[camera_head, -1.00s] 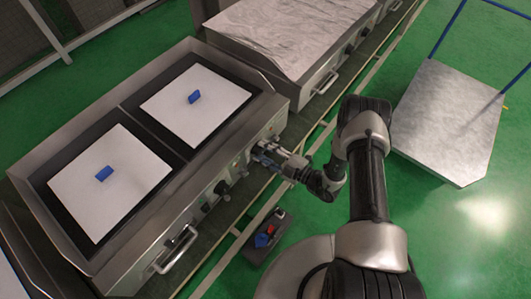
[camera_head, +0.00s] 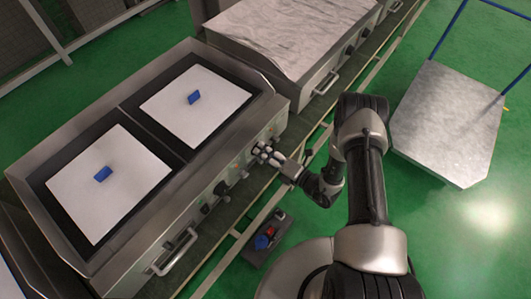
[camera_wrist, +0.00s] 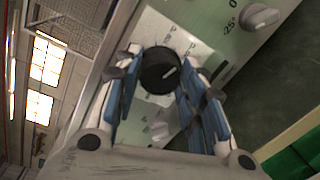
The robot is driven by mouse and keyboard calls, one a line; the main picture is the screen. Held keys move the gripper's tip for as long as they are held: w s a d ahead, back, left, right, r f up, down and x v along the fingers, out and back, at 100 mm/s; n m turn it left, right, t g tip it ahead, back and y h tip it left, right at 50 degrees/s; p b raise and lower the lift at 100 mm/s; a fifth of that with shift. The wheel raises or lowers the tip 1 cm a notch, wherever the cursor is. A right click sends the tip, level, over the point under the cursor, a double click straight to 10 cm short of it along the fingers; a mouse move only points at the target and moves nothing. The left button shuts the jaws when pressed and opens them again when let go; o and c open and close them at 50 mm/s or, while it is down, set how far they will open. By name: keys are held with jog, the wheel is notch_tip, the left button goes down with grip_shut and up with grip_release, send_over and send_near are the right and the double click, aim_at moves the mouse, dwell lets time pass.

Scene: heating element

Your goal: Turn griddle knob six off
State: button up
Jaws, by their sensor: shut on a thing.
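In the wrist view a round black knob (camera_wrist: 160,68) with a light pointer mark sits on the pale front panel of the griddle. My gripper (camera_wrist: 157,76) has its two blue-padded fingers on either side of this knob and is shut on it. Its number cannot be read. In the head view my gripper (camera_head: 262,153) is at the right part of the griddle's (camera_head: 196,176) front panel, and its fingers cover the knob there.
A grey knob (camera_wrist: 260,17) sits on the panel beside a "-25°" scale. A front handle (camera_head: 175,252) sticks out at lower left.

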jog(key=shift+s+a+n+t+y+b, duration=0.1)
jog(key=shift+n+t+b, duration=0.25)
jog(key=shift+n, duration=3.05)
jog(key=shift+s+a+n+t+y+b, duration=0.1)
jog(key=shift+n+t+b, duration=0.2)
jog(key=shift+n, duration=3.1)
jog(key=shift+s+n+t+y+b, duration=0.1)
jog(key=shift+n+t+b, duration=0.2)
jog(key=shift+n, duration=3.1)
jog(key=o, duration=1.1)
jog(key=shift+f, duration=0.1)
jog(key=v, duration=1.2)
